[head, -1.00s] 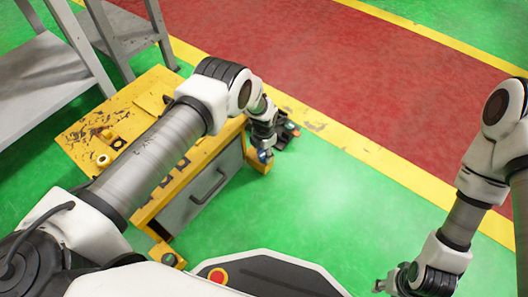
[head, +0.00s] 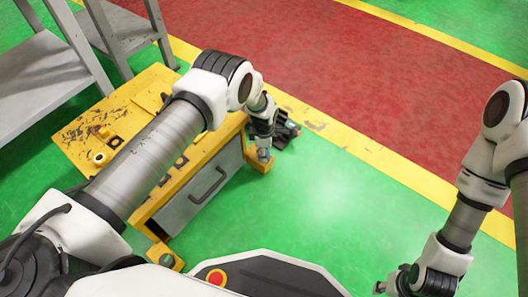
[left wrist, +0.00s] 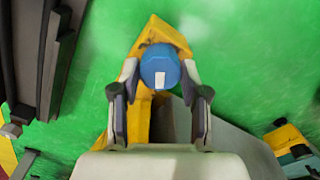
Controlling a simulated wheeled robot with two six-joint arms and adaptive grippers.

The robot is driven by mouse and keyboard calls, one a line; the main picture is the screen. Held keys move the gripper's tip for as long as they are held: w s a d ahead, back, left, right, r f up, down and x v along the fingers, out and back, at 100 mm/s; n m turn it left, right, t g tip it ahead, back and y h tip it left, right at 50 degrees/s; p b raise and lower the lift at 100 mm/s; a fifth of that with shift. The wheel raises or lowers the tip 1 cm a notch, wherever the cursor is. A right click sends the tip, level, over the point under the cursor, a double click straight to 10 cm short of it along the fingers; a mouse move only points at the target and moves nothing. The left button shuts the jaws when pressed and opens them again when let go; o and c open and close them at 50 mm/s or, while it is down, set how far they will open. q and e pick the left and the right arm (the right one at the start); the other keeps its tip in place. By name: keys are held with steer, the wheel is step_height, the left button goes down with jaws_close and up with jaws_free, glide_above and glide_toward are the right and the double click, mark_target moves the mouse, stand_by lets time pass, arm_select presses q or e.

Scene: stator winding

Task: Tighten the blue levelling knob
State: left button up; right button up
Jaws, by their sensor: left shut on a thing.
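The blue levelling knob (left wrist: 160,62) has a white mark on its face and sits at a yellow corner bracket of the cabinet in the left wrist view. My left gripper (left wrist: 159,76) has one finger on each side of the knob and is shut on it. In the head view my left gripper (head: 264,152) is at the cabinet's near right corner, and the knob is mostly hidden there. My right gripper (head: 383,286) is at the bottom right, far from the knob, too small to read.
The worn yellow cabinet (head: 88,117) has a grey drawer front (head: 203,190) and small parts on top. A grey shelf (head: 40,85) stands at the left. Green floor (head: 330,205) to the right is clear.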

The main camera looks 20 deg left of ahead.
arm_select(q)
steer(key=m, duration=0.5)
steer(key=shift+m, duration=0.3)
steer(key=m, duration=1.1)
steer(key=shift+m, duration=0.4)
steer(key=m, duration=0.6)
steer(key=shift+p, duration=0.3)
steer(key=o, duration=1.1)
steer(key=shift+r, duration=0.1)
